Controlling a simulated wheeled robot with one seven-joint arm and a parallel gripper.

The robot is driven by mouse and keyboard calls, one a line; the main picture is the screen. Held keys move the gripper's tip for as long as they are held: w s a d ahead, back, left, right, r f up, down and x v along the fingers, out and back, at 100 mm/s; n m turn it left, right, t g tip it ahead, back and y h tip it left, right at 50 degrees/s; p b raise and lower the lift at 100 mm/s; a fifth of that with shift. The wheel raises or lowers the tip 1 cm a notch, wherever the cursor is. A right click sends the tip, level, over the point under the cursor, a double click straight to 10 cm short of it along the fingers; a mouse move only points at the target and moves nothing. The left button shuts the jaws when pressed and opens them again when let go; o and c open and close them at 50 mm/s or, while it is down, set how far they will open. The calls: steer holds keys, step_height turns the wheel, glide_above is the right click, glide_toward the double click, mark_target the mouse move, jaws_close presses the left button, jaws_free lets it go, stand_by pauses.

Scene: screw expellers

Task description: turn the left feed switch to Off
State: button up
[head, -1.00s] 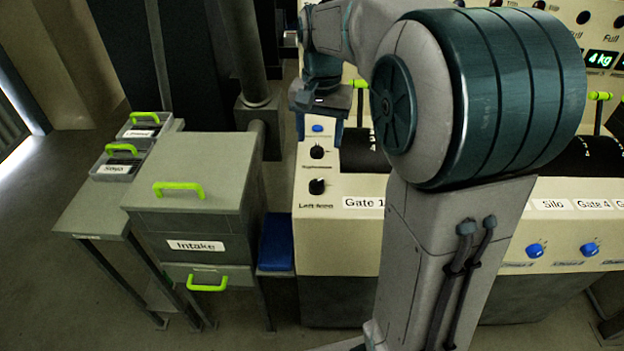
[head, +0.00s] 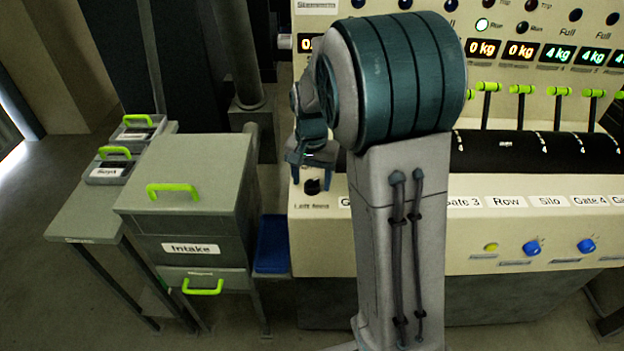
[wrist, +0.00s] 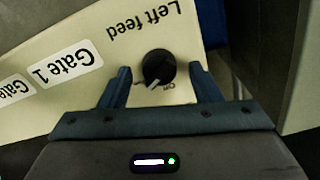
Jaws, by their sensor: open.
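The left feed switch is a round black knob with a pale pointer, on the cream panel. In the wrist view the knob (wrist: 158,67) sits between the two fingers of my gripper (wrist: 160,72), with a gap on each side. The words "Left feed" (wrist: 153,22) show upside down beside it. A small position label by the pointer is too small to read surely. In the head view the knob (head: 313,187) is just below my open gripper (head: 308,164), near the panel's left end.
A grey intake bin (head: 185,222) with green handles and a blue block (head: 272,245) stand left of the panel. A "Gate 1" label (wrist: 66,66) is beside the knob. Green levers (head: 488,87) and blue knobs (head: 532,248) are to the right.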

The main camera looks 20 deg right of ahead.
steer(key=shift+f, duration=0.4)
steer(key=c, duration=1)
steer(key=n+b, duration=0.1)
steer(key=n, duration=0.4)
steer(key=shift+n, duration=0.4)
steer(key=n, duration=0.6)
steer(key=shift+r, duration=0.1)
